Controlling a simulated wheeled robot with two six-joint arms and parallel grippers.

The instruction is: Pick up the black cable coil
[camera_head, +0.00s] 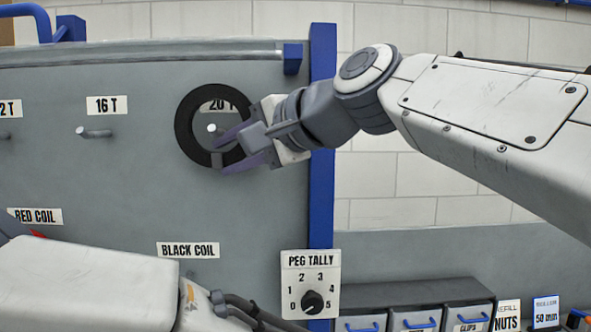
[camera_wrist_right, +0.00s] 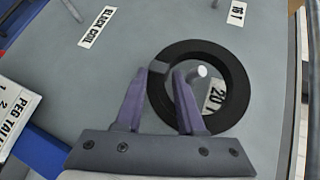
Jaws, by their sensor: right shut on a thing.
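The black cable coil (camera_head: 184,125) is a smooth black ring in front of the grey panel at the 20 T label. It also shows in the wrist view (camera_wrist_right: 239,85), with a grey band on its rim. A pale peg tip (camera_head: 211,128) shows through its hole. I cannot tell whether the peg still carries the coil. My right gripper (camera_head: 220,150) comes from the right and is shut on the coil's lower right rim. In the wrist view its purple fingers (camera_wrist_right: 167,72) are on either side of the rim by the band. My left gripper is out of view; only its arm shows.
The 16 T peg (camera_head: 95,133) stands empty to the left. The BLACK COIL label (camera_head: 188,250) is below on the panel. A blue post (camera_head: 322,180) and the PEG TALLY dial (camera_head: 312,302) are at the right. Small drawers (camera_head: 415,320) stand at the bottom right.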

